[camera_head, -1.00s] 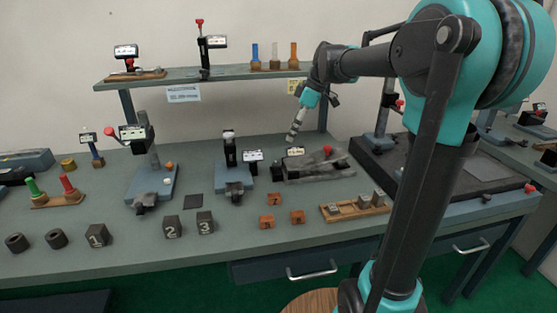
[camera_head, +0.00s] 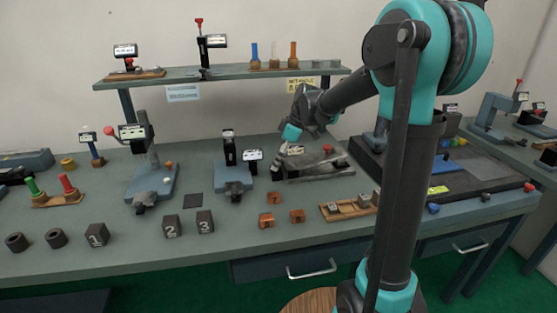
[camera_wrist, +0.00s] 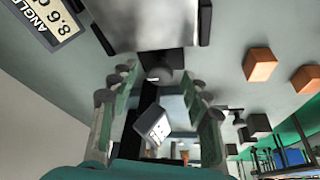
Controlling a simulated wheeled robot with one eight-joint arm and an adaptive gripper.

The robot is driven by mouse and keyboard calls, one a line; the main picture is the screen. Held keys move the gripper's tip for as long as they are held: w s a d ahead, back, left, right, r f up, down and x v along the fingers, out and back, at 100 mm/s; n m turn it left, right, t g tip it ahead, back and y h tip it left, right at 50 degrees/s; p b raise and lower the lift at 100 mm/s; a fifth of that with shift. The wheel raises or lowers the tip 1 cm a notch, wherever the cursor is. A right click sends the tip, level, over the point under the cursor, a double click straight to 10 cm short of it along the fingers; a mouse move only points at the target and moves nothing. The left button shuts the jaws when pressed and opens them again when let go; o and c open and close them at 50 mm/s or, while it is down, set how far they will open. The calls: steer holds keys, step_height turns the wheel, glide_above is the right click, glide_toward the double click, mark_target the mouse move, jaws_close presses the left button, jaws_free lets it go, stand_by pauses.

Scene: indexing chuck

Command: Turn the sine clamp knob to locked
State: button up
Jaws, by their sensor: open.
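The sine fixture (camera_head: 318,167) is a low grey metal block on a dark base, right of centre on the bench. A small display stands at its back, and a red knob (camera_head: 327,148) shows at its far right. I cannot tell whether the fingers touch this knob. The angle display (camera_wrist: 45,20) is at upper left.
A blue-based gauge stand (camera_head: 234,178) is close left of my gripper. Orange blocks (camera_head: 266,220) and a wooden tray (camera_head: 345,208) lie in front. A shelf (camera_head: 225,73) is above and behind. The dark platform at right (camera_head: 490,168) holds small coloured parts.

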jaws_close()
steer(key=shift+m, duration=0.3)
steer(key=m, duration=0.1)
steer(key=m+t, duration=0.1)
steer(key=m, duration=0.1)
steer(key=shift+s+a+m+t+h, duration=0.1)
steer(key=shift+s+m+t+h, duration=0.1)
steer(key=shift+m+t+h, duration=0.1)
steer(key=m+t+h, duration=0.1)
steer(key=m, duration=0.3)
steer(key=shift+s+a, duration=0.1)
steer(key=shift+a, duration=0.05)
steer(key=m+h, duration=0.1)
steer(key=m, duration=0.2)
steer(key=m+t+h, duration=0.1)
steer(key=m, duration=0.1)
steer(key=shift+a+m, duration=0.2)
steer(key=shift+m, duration=0.2)
steer(key=shift+a+m+h, duration=0.1)
steer(key=shift+m+h, duration=0.8)
steer(key=shift+m, duration=1)
